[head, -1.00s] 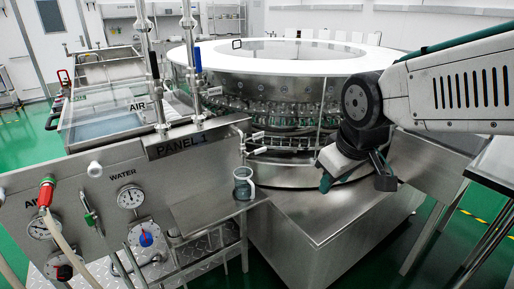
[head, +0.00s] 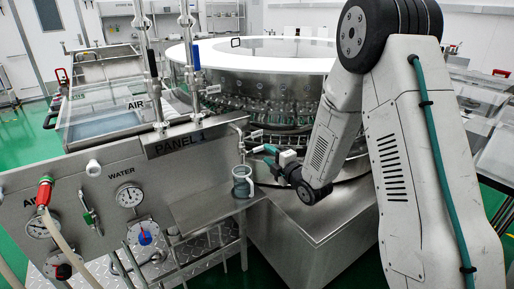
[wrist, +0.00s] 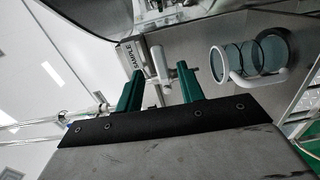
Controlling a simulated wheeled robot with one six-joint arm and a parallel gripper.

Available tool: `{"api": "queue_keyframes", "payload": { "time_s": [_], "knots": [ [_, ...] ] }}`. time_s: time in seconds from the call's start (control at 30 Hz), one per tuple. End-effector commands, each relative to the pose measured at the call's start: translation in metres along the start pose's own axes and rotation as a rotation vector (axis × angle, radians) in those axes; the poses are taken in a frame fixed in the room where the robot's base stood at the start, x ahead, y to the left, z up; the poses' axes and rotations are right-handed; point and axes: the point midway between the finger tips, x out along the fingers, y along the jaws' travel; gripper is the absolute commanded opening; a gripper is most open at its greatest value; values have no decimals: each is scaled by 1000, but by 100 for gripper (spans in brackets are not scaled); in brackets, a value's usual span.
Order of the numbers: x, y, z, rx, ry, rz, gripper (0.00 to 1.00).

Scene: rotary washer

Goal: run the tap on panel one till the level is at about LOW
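Panel one (head: 180,143) carries a thin metal sample tap (head: 240,140) at its right end. A clear jug (head: 242,182) with a pale handle stands on the metal shelf below the tap. The jug (wrist: 250,60) looks bluish in the wrist view; I cannot read a LOW mark or tell its level. My gripper (head: 268,155) is just right of the tap, above and right of the jug. In the wrist view my gripper (wrist: 160,88) is open, its teal fingers apart. The pale tap parts (wrist: 158,62) show beyond the gap, beside the SAMPLE tag (wrist: 133,60).
The round washer (head: 260,55) with rows of glass vials stands behind. Gauges, blue and red knobs and hoses cover the panel front (head: 90,200). The metal shelf (head: 205,207) has free room left of the jug. A steel table (head: 310,235) lies below my arm.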

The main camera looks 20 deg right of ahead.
Motion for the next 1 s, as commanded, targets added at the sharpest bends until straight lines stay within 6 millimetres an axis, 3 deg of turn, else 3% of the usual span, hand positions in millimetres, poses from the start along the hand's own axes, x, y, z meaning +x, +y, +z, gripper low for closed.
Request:
{"api": "queue_keyframes", "payload": {
  "time_s": [0.17,0.5,0.9,0.93,1.0],
  "knots": [
    [15,-1,-2,-14,9,21,38],
    [66,-1,-1,-11,7,18,38],
    [78,0,-1,-11,6,17,38],
    [78,0,-1,-11,6,17,35],
    [78,0,-1,-11,6,17,16]
  ]
}}
